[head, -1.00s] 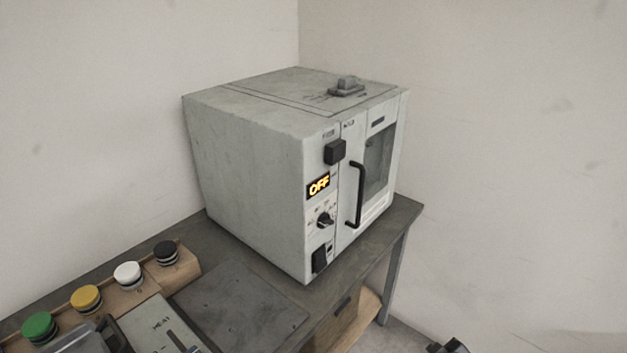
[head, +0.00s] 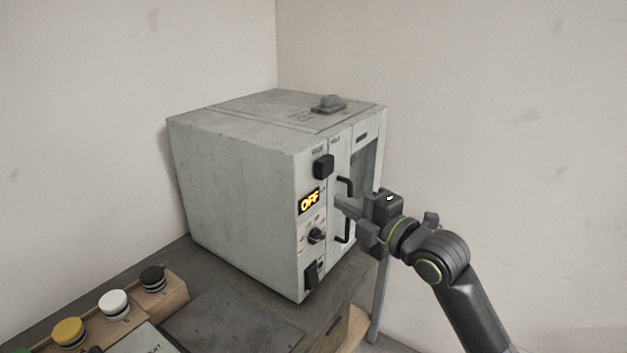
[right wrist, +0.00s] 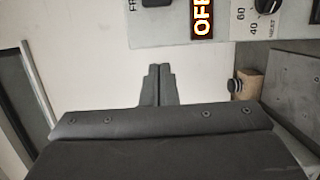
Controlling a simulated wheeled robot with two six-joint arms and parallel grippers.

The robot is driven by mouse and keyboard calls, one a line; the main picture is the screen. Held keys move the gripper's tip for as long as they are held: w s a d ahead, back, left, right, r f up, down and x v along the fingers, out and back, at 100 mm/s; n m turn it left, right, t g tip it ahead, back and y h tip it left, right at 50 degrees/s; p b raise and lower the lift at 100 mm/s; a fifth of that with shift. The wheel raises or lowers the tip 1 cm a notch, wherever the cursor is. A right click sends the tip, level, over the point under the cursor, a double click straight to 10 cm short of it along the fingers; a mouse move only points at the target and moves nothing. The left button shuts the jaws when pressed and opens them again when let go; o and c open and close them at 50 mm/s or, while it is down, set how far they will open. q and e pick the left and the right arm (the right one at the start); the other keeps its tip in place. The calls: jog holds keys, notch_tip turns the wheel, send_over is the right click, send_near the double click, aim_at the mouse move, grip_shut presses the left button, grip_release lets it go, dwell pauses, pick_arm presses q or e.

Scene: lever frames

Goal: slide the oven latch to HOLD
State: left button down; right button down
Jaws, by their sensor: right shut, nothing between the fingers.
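The oven (head: 235,180) is a pale grey box on a dark bench. Its latch (head: 323,166) is a black block high on the front, under the left of two small labels; the right label seems to read HOLD. The latch is partly cut off at the top of the right wrist view (right wrist: 155,3), beside letters starting FR. My right gripper (head: 342,206) is shut and empty. It is in front of the oven, lower than the latch and apart from it, overlapping the door handle (head: 346,236) in the head view. My left gripper is not in view.
An orange OFF display (head: 310,201) and a dial (head: 316,236) sit below the latch, with a black block (head: 311,275) lower down. A grey switch (head: 328,104) is on the oven top. Coloured buttons, including a yellow one (head: 68,332), line the left of the bench.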

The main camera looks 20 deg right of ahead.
aim_at(324, 167)
dwell(0.3)
jog(key=p+x, duration=0.3)
jog(key=x, duration=0.6)
jog(key=shift+w+a+r, duration=0.1)
jog(key=shift+w+r, duration=0.1)
jog(key=shift+w+d+p, duration=0.95)
jog(key=shift+w+d, duration=0.05)
jog(key=shift+w, duration=0.2)
jog(key=shift+w+d+f, duration=0.15)
jog(key=shift+w+d, duration=0.15)
jog(key=shift+d, duration=0.3)
jog(key=shift+a, duration=0.15)
